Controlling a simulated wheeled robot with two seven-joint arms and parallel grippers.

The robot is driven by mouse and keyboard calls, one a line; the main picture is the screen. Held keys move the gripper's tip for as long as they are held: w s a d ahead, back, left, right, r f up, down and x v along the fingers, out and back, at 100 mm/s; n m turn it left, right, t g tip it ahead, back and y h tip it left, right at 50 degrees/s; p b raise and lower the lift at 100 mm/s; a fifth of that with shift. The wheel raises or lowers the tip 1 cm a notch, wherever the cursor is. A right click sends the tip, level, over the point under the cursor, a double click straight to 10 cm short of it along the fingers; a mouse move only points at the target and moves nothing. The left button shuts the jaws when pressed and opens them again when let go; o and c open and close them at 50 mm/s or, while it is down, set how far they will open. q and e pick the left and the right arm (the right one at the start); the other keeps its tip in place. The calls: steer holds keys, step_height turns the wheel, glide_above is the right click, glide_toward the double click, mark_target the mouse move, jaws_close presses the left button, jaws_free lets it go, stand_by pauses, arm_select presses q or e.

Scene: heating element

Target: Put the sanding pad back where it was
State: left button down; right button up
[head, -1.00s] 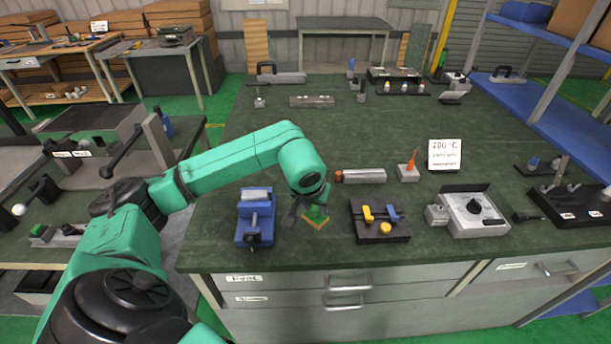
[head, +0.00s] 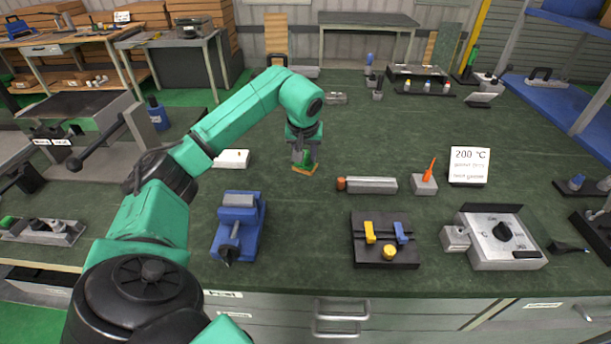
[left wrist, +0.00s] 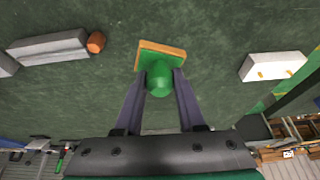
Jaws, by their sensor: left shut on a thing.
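The sanding pad has a green knob and an orange-brown base. In the head view the pad (head: 304,170) is at or just above the green bench top, behind the blue vise; I cannot tell whether it touches. My left gripper (head: 306,157) is shut on its green knob. In the left wrist view the pad (left wrist: 161,55) sits between the two fingertips of my left gripper (left wrist: 160,82), its base showing beyond them. My right gripper is not in view.
A blue vise (head: 238,222) stands in front. A metal bar with an orange end (head: 370,185) lies to the right of the pad, and a white block (head: 232,158) lies to its left. A black fixture with yellow and blue levers (head: 384,240) is front right. Bench behind the pad is mostly clear.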

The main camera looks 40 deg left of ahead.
mark_target(305, 168)
arm_select(q)
step_height(305, 168, down, 6)
steer(key=shift+f+p, duration=0.1)
steer(key=shift+p, duration=0.2)
steer(key=shift+f, duration=0.25)
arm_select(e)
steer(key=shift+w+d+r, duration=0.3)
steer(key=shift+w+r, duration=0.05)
arm_select(q)
steer(key=shift+f, duration=0.15)
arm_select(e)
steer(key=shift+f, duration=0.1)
arm_select(q)
steer(key=c, duration=0.5)
jaws_free()
steer(key=shift+r, duration=0.2)
steer(key=b+v, duration=0.1)
steer(key=v, duration=1.1)
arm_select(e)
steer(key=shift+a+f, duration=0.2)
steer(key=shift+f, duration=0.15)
arm_select(q)
steer(key=shift+d, duration=0.1)
